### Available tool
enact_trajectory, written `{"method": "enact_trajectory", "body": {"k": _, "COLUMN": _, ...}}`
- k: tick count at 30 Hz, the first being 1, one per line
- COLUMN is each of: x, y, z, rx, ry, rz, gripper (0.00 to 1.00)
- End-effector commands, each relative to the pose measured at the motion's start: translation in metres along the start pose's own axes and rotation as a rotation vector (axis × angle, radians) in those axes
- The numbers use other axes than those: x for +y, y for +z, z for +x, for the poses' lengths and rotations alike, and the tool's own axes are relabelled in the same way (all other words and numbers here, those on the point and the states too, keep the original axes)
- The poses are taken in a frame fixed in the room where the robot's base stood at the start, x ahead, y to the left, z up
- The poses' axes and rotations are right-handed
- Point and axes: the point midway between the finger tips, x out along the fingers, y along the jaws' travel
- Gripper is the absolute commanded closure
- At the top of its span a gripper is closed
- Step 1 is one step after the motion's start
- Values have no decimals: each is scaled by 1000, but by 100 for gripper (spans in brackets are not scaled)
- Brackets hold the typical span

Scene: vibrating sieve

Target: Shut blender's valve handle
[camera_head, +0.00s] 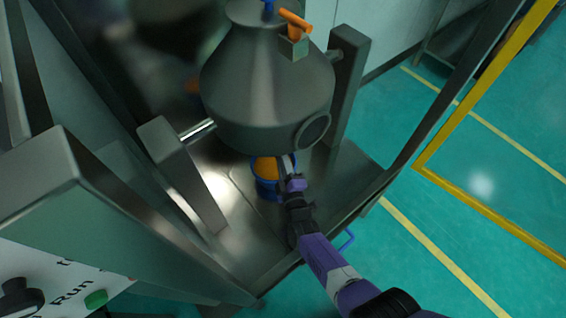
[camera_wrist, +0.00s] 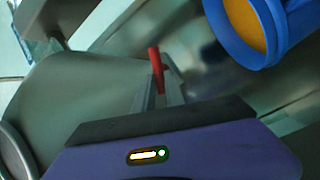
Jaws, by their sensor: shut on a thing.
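The blender is a grey metal vessel (camera_head: 265,85) with a cone-shaped upper part, hung between two posts in the head view. Its grey body (camera_wrist: 85,85) also fills the left of the wrist view. A red valve handle (camera_wrist: 155,60) shows between my fingertips in the wrist view. My gripper (camera_wrist: 160,85) is shut on this handle. In the head view my gripper (camera_head: 285,163) reaches under the vessel's lower edge, and the red handle is hidden there. The valve's own body cannot be made out.
A blue bucket (camera_head: 258,182) with orange content stands below the vessel, close beside my gripper; it also shows in the wrist view (camera_wrist: 215,20). Grey posts (camera_head: 350,85) flank the vessel. An orange handle (camera_head: 296,20) sits on top. Green floor (camera_head: 450,230) is open at right.

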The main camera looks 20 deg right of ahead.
Motion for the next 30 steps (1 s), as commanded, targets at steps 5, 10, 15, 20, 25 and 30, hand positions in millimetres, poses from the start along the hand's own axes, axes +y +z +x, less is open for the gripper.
{"method": "enact_trajectory", "body": {"k": 5, "x": -8, "y": 3, "z": -1, "rx": 23, "ry": 41, "rz": -105, "gripper": 100}}
{"method": "enact_trajectory", "body": {"k": 10, "x": -8, "y": 2, "z": 0, "rx": 39, "ry": 69, "rz": -174, "gripper": 100}}
{"method": "enact_trajectory", "body": {"k": 15, "x": -7, "y": 2, "z": 0, "rx": 47, "ry": 85, "rz": -212, "gripper": 100}}
{"method": "enact_trajectory", "body": {"k": 20, "x": -7, "y": 2, "z": 0, "rx": 51, "ry": 91, "rz": -227, "gripper": 100}}
{"method": "enact_trajectory", "body": {"k": 25, "x": -6, "y": 1, "z": 0, "rx": 51, "ry": 91, "rz": -229, "gripper": 100}}
{"method": "enact_trajectory", "body": {"k": 30, "x": -6, "y": 1, "z": 0, "rx": 51, "ry": 91, "rz": -228, "gripper": 100}}
